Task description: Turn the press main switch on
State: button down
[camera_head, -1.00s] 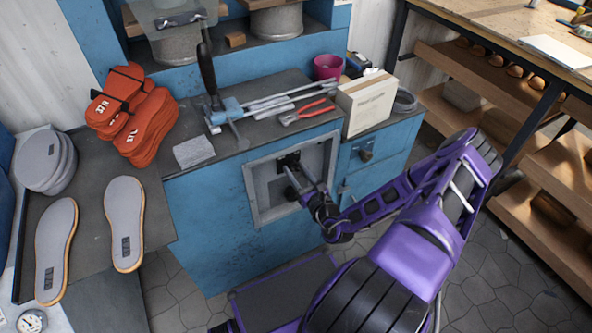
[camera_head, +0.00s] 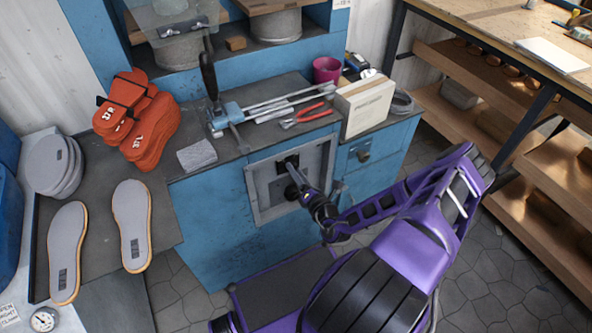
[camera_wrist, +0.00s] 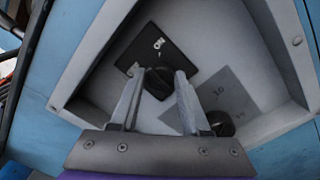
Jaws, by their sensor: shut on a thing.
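The press main switch (camera_wrist: 158,80) is a black rotary knob on a dark plate marked "ON", set in a recessed grey panel (camera_head: 262,192) on the front of the blue press. In the wrist view the two fingers of my gripper (camera_wrist: 165,82) straddle the knob and are shut on it. The knob's exact pointing direction is partly hidden by the fingers. In the head view my gripper (camera_head: 296,170) reaches into the panel at the switch (camera_head: 288,162). A second round black knob (camera_wrist: 220,123) sits below right on a grey plate with small markings.
The raised panel frame surrounds my fingers closely. Above, the bench top holds red-handled pliers (camera_head: 305,117), a box (camera_head: 365,103), a pink cup (camera_head: 327,70) and a lever tool (camera_head: 209,75). Orange sandal soles (camera_head: 138,115) and grey soles (camera_head: 132,225) lie left.

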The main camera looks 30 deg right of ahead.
jog(key=shift+d+m, duration=0.1)
jog(key=shift+m, duration=3.7)
jog(key=shift+c, duration=2)
grip_release()
jog(key=shift+f, duration=0.1)
jog(key=shift+s, duration=0.1)
jog(key=s, duration=1.7)
jog(key=shift+d+p, duration=0.25)
jog(key=shift+p, duration=0.1)
